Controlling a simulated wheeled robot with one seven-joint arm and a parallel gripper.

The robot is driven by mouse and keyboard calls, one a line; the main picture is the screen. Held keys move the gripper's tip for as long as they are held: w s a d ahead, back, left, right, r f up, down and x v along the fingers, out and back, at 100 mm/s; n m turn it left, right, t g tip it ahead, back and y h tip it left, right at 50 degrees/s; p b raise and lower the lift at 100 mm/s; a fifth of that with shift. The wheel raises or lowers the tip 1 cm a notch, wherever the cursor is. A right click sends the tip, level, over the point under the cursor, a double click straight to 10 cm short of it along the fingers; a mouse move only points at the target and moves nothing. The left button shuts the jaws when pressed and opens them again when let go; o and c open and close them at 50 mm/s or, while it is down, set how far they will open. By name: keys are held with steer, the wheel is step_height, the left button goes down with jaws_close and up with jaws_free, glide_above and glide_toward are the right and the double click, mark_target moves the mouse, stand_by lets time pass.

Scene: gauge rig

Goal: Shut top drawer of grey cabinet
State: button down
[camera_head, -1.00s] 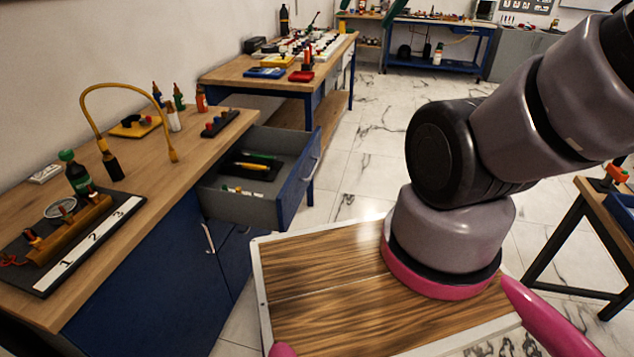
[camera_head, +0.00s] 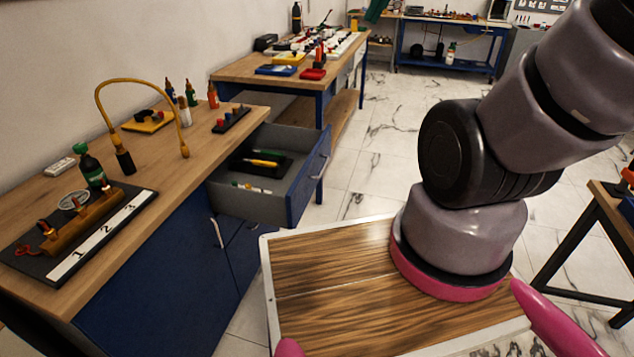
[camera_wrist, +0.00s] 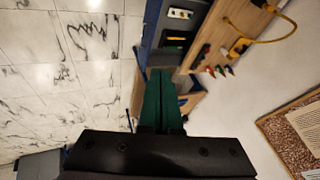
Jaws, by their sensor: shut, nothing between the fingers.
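The top drawer (camera_head: 262,205) of the near cabinet (camera_head: 165,275) is pulled well out. Its inside is grey and its front is blue with a metal handle (camera_head: 322,167); the cabinet looks blue with a wooden top, rather than grey. The drawer holds a black tray with a yellow-handled tool and some small items. In the wrist view the drawer (camera_wrist: 172,38) lies beyond the fingertips. My gripper (camera_wrist: 158,75) has dark green fingers, closed together and empty. They appear apart from the drawer. In the head view only a green tip shows at the top edge.
A board with numbers 1 to 3 (camera_head: 100,235), a yellow hose (camera_head: 135,82) and several bottles stand on the cabinet top. A second workbench (camera_head: 270,75) stands behind the drawer. Open marble floor (camera_head: 375,150) lies right of the drawer. A dark-framed table (camera_head: 575,240) is at right.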

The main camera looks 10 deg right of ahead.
steer(key=w+d+f+m+g+y, duration=0.3)
steer(key=w+f+y, duration=0.1)
steer(key=w+f, duration=0.7)
steer(key=w+d+f+m+g+y, duration=0.2)
steer(key=w+f+m+g+y, duration=0.15)
steer(key=w+f, duration=0.8)
steer(key=m+t+y, duration=0.6)
steer(key=m+t, duration=0.4)
steer(key=m, duration=0.3)
glide_toward(312, 180)
steer(key=x, duration=0.7)
steer(key=shift+s+a+r, duration=0.1)
steer(key=shift+s+r, duration=0.1)
steer(key=shift+r, duration=0.05)
